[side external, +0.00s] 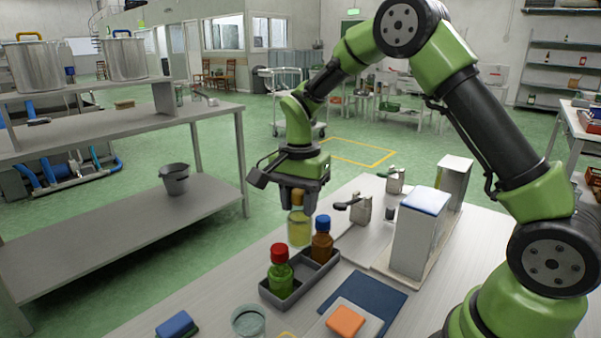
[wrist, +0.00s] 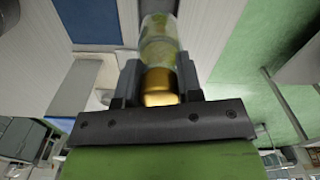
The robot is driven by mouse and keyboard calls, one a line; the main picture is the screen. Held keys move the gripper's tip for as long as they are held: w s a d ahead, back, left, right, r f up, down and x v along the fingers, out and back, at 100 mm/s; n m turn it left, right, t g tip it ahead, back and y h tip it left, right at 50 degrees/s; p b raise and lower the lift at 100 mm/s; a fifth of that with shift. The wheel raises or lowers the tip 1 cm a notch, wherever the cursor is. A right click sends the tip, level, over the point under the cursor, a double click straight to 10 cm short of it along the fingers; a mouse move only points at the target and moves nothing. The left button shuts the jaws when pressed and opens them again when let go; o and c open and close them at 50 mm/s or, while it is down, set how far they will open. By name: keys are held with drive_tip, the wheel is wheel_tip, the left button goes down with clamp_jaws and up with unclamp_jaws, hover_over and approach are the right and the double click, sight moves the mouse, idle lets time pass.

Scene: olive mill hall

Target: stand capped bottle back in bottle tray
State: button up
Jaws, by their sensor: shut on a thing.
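My gripper (side external: 298,193) is shut on a clear bottle (side external: 299,228) of yellow-green liquid with a gold cap (wrist: 158,87). The bottle hangs upright by its cap, its base close to the far-left part of the grey bottle tray (side external: 299,289). I cannot tell whether the base touches the tray. In the wrist view the bottle (wrist: 158,42) extends away from between the two fingers. A green bottle with a red cap (side external: 280,272) stands in the near part of the tray. A brown bottle with a blue cap (side external: 322,241) stands at its right end.
A dark blue mat (side external: 363,298), an orange block on a pale pad (side external: 345,321), a glass jar (side external: 249,320) and a blue sponge (side external: 175,325) lie near the front. A white box-shaped unit (side external: 418,235) and small lever devices (side external: 358,208) stand right of the tray.

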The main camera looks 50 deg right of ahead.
sight(300, 225)
drive_tip(key=shift+f, duration=2.65)
drive_tip(key=shift+f, duration=0.45)
drive_tip(key=shift+f, duration=0.65)
drive_tip(key=shift+f, duration=0.15)
drive_tip(key=shift+f, duration=0.3)
drive_tip(key=o, duration=1.4)
drive_tip(key=shift+c, duration=0.2)
